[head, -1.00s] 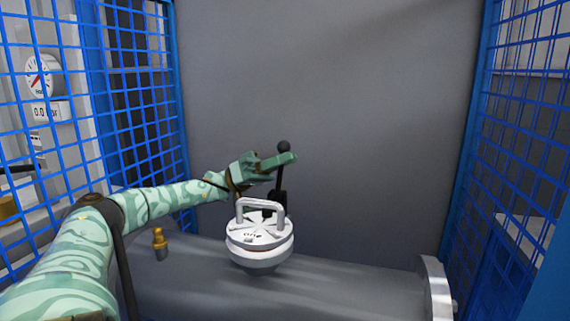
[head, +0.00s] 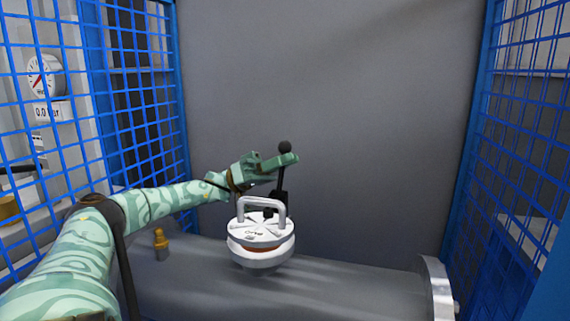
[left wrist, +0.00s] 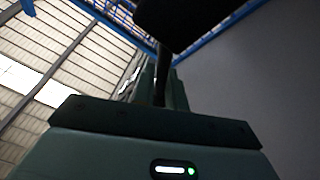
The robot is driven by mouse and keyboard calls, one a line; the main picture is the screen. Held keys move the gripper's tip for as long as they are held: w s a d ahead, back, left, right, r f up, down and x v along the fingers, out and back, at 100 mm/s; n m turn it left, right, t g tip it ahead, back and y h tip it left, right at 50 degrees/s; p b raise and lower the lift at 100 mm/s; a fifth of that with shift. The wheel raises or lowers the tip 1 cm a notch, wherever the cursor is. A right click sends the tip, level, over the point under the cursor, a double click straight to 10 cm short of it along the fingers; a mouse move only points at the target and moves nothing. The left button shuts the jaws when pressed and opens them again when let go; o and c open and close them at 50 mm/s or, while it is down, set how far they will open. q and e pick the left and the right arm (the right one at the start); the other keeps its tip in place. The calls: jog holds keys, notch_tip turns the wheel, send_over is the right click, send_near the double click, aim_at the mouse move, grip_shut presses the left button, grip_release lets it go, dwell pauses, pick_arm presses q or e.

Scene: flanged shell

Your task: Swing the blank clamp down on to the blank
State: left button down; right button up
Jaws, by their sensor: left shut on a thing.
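The blank (head: 262,230) is a white round lid with a grey bar handle (head: 262,202), on a short neck on top of the grey shell (head: 340,285). A reddish-brown band shows under its top plate. The blank clamp (head: 280,193) is a dark lever with a black ball knob (head: 285,147), standing nearly upright behind the blank. My left gripper (head: 283,160) is shut on the clamp lever just below the knob. In the left wrist view a large dark shape (left wrist: 180,20) fills the top. The clamp's lower end is partly hidden behind the blank's handle. My right gripper is out of view.
Blue mesh panels (head: 140,100) stand at the left and right (head: 515,140). A brass fitting (head: 160,243) sticks up from the shell at left. A pale flange (head: 435,285) ends the shell at right. A dial gauge (head: 45,76) is behind the left mesh.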

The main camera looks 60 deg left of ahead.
pick_arm(q)
jog(key=shift+s+d, duration=0.1)
jog(key=shift+d, duration=0.15)
jog(key=c, duration=1.5)
grip_release()
jog(key=shift+s+r, duration=0.2)
jog(key=shift+s, duration=0.05)
jog(key=shift+s+d+r, duration=0.15)
jog(key=shift+p+v, duration=0.35)
jog(key=shift+v, duration=3.95)
